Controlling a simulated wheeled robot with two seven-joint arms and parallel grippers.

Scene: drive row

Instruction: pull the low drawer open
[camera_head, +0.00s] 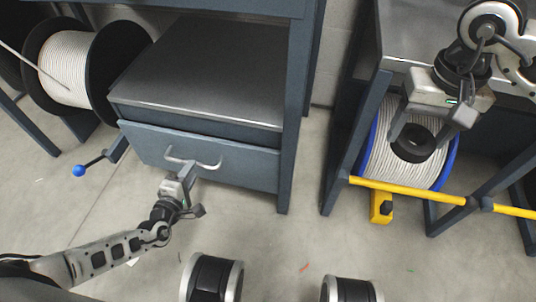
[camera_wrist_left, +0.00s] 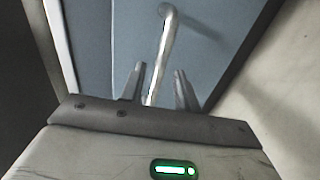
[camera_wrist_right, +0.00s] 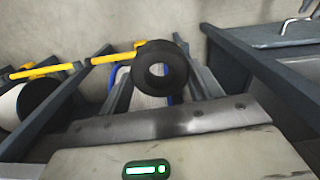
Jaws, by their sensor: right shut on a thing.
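The low drawer (camera_head: 235,167) is a blue-grey front under a metal-topped shelf, with a pale bar handle (camera_head: 207,165). It looks shut or nearly so; I cannot tell exactly. My right gripper (camera_head: 432,124) is at the right, shut on a black ring (camera_head: 413,143), which also shows in the right wrist view (camera_wrist_right: 174,58).
A cable spool (camera_head: 68,68) stands left, near a blue-knobbed lever (camera_head: 79,170). Another white-wound spool (camera_head: 376,166) sits behind a yellow bar (camera_head: 410,190) at right. Black cylinders (camera_head: 212,278) stand on the floor in front. The floor before the drawer's right half is clear.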

